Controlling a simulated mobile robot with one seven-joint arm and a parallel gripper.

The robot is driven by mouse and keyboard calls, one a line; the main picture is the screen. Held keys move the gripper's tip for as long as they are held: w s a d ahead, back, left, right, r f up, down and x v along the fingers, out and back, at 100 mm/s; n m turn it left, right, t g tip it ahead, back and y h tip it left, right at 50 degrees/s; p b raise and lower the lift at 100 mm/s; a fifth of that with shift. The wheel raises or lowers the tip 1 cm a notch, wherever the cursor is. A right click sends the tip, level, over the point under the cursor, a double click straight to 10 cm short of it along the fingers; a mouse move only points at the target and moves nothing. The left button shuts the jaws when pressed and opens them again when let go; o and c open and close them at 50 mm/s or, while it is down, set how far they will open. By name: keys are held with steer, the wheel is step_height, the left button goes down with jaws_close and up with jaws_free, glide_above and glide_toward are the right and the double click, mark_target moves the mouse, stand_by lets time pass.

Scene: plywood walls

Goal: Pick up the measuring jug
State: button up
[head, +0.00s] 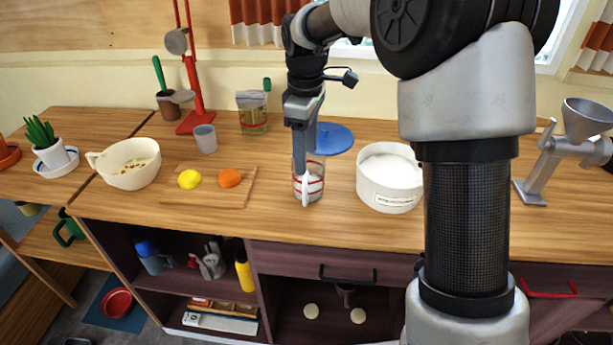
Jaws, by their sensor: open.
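The measuring jug (317,187), a small clear vessel with red bands, stands on the wooden counter near its front edge, in the middle of the head view. My gripper (304,188) points down from above and is at the jug, with a pale finger in front of its near side. The jaws are open. The gripper hides part of the jug, and I cannot tell whether a finger touches it or where the far finger is.
A white round canister (390,194) stands close right of the jug. A blue disc (334,138) lies behind it. A board (236,189) with a yellow and an orange piece lies to the left, beside a cream handled bowl (130,178). A grey cup (205,139) stands behind.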

step_height(320, 180, down, 15)
steer(key=shift+w+r+b, duration=0.1)
steer(key=shift+b, duration=0.4)
steer(key=c, duration=1.3)
